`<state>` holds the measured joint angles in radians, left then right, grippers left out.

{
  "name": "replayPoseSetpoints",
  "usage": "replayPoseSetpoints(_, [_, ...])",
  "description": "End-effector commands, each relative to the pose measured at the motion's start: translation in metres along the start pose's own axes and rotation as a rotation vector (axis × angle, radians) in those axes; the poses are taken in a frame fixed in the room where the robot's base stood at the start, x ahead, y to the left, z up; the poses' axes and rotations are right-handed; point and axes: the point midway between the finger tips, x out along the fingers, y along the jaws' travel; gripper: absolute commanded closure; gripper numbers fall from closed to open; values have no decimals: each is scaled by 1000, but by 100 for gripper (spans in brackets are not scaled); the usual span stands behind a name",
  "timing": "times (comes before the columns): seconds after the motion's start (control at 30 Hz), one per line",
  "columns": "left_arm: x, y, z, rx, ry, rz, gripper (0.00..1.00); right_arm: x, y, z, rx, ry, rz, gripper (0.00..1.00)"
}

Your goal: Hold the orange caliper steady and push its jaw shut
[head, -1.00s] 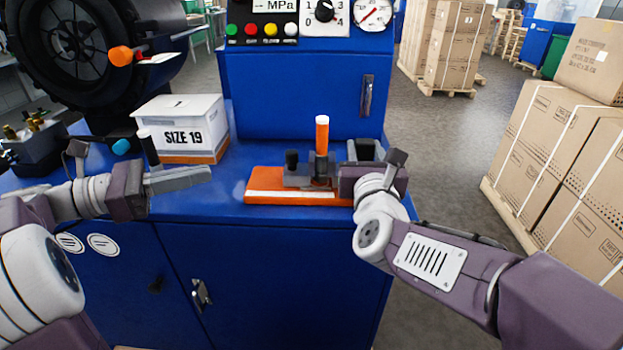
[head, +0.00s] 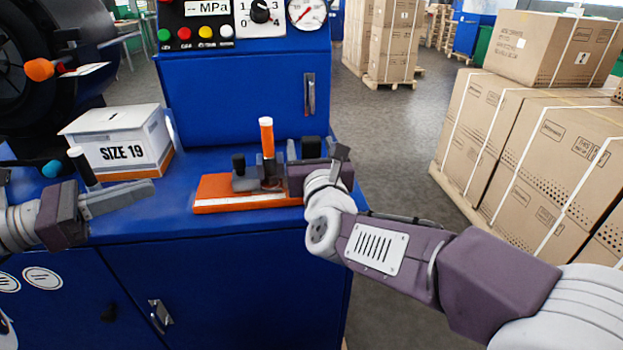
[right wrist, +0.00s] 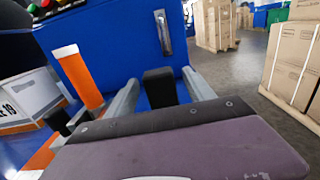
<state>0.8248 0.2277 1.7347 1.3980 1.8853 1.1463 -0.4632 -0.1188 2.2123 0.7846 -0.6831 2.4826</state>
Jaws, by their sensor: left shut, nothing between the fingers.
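The orange caliper (head: 215,187) lies on the blue cabinet top, with a pale strip along its front edge, grey and black parts and an upright orange post (head: 267,138). The post also shows at the left of the right wrist view (right wrist: 77,75). My right gripper (head: 311,150) is at the caliper's right end. In the right wrist view its fingers stand apart, with a black block (right wrist: 160,88) showing between them; contact is hard to tell. I cannot make out the jaw's gap. My left gripper (head: 150,187) is shut and empty, left of the caliper and apart from it.
A white "SIZE 19" box (head: 122,145) stands behind my left gripper. A black lever with a pale tip (head: 84,168) stands close to that gripper. A blue cabinet with a gauge (head: 240,95) rises behind the caliper. Stacked cartons (head: 550,140) stand on the floor at right.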

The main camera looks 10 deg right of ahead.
Motion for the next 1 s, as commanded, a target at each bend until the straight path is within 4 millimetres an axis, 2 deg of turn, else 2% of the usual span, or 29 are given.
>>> replayPoseSetpoints(0.27, [0,0,0,0,0,0,100,0,0,6,2,-2,-2,38])
replayPoseSetpoints(0.6, [0,0,0,0,0,0,100,0,0,80,5,-5,1,38])
replayPoseSetpoints(0.7, [0,0,0,0,0,0,100,0,0,92,4,-2,-1,38])
replayPoseSetpoints(1.0, [0,0,0,0,0,0,100,0,0,100,0,0,0,38])
